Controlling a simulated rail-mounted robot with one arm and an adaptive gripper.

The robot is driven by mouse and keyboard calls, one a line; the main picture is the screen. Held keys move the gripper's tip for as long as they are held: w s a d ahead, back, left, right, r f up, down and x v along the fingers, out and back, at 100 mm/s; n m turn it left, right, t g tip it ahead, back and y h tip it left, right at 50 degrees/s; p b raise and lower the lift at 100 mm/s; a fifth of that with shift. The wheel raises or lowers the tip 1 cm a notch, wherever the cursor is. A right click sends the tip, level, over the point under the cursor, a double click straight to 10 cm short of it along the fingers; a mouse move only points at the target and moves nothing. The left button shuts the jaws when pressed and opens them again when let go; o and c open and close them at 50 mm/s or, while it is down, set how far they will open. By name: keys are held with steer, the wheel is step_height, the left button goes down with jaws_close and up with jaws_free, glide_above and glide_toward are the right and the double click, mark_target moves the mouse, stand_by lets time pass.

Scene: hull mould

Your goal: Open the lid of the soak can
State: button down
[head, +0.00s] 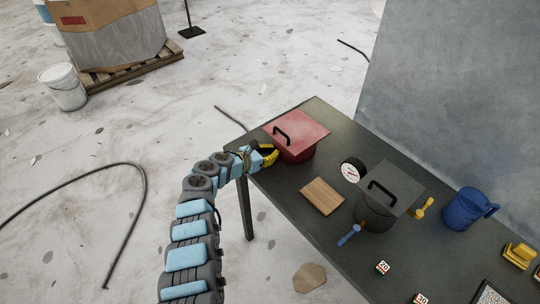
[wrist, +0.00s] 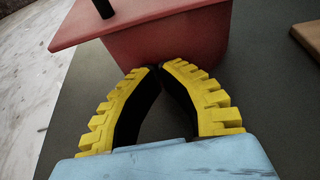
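A red can (head: 296,152) with a flat red lid (head: 300,130) and a black bar handle (head: 282,135) stands at the table's far left end. A dark grey pot (head: 374,213) with a flat grey lid (head: 392,186) and black handle stands further right. Both lids lie on their vessels; no label shows which is the soak can. My gripper (head: 276,154) is beside the red can's left side, below lid level. In the wrist view, the yellow-backed fingertips (wrist: 161,68) meet with nothing between them, close to the red wall (wrist: 175,40); contact is unclear. The lid's edge overhangs above.
The dark table (head: 290,199) also bears a wooden block (head: 322,196), a round gauge (head: 352,171), a blue mug (head: 464,209) and numbered cubes (head: 382,267). A blue handle (head: 349,236) and a yellow one (head: 424,208) flank the grey pot. A grey wall (head: 460,90) stands behind.

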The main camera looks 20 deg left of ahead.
mark_target(277, 143)
steer(key=shift+r+p, duration=0.4)
steer(key=shift+r, duration=1.3)
steer(key=shift+a+r, duration=0.1)
steer(key=shift+r+g+p, duration=0.3)
steer(key=shift+r+p, duration=0.05)
steer(key=shift+p, duration=0.7)
